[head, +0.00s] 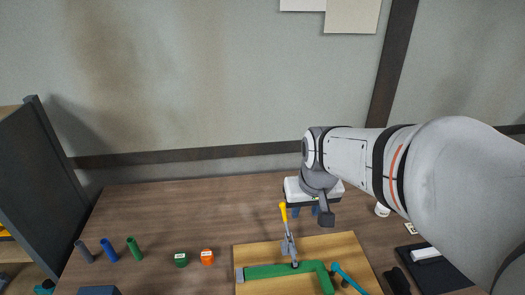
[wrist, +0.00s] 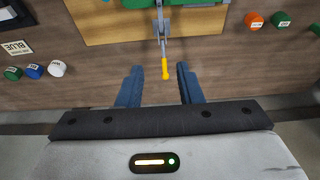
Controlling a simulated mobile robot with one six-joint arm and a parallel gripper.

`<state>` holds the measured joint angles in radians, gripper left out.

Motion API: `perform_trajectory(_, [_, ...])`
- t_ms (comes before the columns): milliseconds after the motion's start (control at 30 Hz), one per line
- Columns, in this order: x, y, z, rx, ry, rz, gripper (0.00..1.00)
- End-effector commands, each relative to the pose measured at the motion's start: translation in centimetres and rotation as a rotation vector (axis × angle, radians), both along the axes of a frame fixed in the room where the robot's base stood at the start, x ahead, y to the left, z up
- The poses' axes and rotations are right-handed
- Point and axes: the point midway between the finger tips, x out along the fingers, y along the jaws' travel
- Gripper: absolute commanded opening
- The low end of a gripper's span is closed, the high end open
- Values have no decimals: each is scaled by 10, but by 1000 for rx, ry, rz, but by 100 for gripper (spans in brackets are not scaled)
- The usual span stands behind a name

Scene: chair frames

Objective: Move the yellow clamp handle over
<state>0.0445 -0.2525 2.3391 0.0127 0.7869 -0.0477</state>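The yellow clamp handle (head: 283,211) stands up from a grey metal clamp (head: 289,246) on a wooden board (head: 258,255). A green L-shaped frame piece (head: 270,271) lies at the clamp's foot. In the wrist view my gripper (wrist: 160,68) is open, with the yellow handle (wrist: 165,68) showing between the two fingers and a gap on each side. Whether the handle is at the same depth as the fingertips is hard to tell.
Green (head: 181,259) and orange (head: 207,256) labelled pieces stand left of the board. Dark, blue and green cylinders (head: 109,249) are farther left. A teal piece (head: 348,277) lies on the board. A black tray (head: 432,268) is at right. The table's back left is clear.

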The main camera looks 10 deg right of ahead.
Motion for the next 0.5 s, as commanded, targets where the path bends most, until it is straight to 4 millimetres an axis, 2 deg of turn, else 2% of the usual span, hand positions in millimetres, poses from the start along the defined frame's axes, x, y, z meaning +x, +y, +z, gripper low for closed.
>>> perform_trajectory(33, [18,0,-3,1,12,1,33])
perform_trajectory(167, [63,1,-17,1,22,2,33])
perform_trajectory(300, [112,1,-43,1,35,2,33])
perform_trajectory(500, [165,2,-86,2,47,2,33])
